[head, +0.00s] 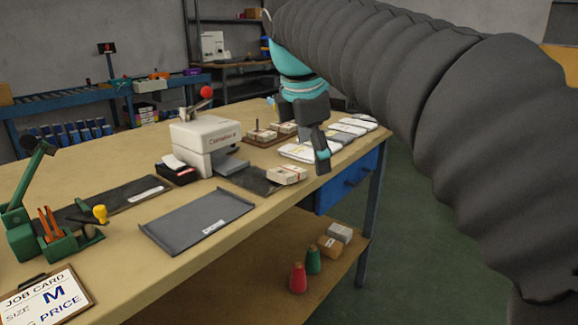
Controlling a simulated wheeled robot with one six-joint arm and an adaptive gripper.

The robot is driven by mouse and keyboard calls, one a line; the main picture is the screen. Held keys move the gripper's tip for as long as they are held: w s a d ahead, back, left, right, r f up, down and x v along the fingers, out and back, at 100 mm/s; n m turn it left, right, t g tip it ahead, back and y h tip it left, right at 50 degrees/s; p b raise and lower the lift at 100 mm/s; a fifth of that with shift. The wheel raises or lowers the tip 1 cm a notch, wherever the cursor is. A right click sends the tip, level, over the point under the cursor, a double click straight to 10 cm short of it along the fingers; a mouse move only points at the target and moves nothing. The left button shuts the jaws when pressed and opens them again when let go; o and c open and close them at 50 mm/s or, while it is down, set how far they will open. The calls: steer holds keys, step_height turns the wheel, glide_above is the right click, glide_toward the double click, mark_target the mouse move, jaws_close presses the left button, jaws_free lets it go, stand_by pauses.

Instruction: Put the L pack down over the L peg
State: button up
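My gripper (318,152) points down over the right part of the workbench, dark grey with teal parts. Its fingers overlap from this angle, so I cannot see whether they are open or shut. A small cream pack with a reddish label (287,174) lies near the front edge, just left of and below the fingertips; I see no clear contact. Behind, a brown board (262,143) carries small cream packs (263,135) and at least one thin dark upright peg (257,124). Size letters on the packs and pegs are too small to read, so I cannot tell which is L.
A cream press (205,135) with a red-knobbed lever stands left of the board. White flat packs (298,152) lie behind my gripper.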

mark_target(288, 170)
steer(key=w+a+r+n+h+p, duration=0.1)
steer(key=w+a+r+n, duration=0.35)
steer(key=a+n, duration=0.3)
steer(key=b+x, duration=0.4)
steer(key=x, duration=0.8)
steer(key=shift+s+f+b, duration=0.1)
steer(key=shift+f+b, duration=0.3)
steer(key=shift+f, duration=0.05)
steer(key=c, duration=1.3)
